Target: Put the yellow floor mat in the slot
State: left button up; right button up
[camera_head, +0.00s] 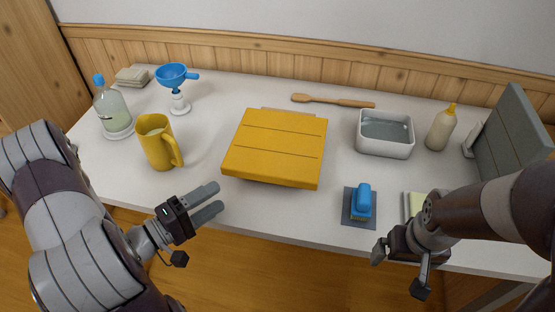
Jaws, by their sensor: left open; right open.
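A yellow slab with two dark crosswise lines (274,146) lies near the middle of the white table; it looks like the yellow floor mat. Its front edge appears a little raised, with a dark underside. I cannot make out a slot with certainty; a grey ribbed panel (512,139) stands upright at the table's right end. My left gripper (212,200) is open and empty, in front and left of the slab, apart from it. My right gripper (397,270) is open and empty at the table's front edge, right of the slab.
A yellow pitcher (157,143), a bottle (112,106) and a blue funnel (172,76) stand at left. A wooden spatula (335,101) lies behind. A white basin of liquid (385,131), squeeze bottle (441,128) and blue-handled tool (360,202) are at right.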

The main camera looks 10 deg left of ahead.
aim_at(251, 176)
pick_arm(q)
jog(key=x, duration=0.6)
jog(key=shift+w+d+r, duration=0.15)
jog(key=shift+w+d, duration=0.05)
jog(key=shift+d, duration=0.15)
jog(key=x, duration=0.5)
jog(key=shift+w+d+b, duration=0.1)
jog(key=shift+d+b, duration=0.25)
jog(key=shift+a, duration=0.1)
jog(key=c, duration=1)
grip_shut()
jog(key=shift+r, duration=0.2)
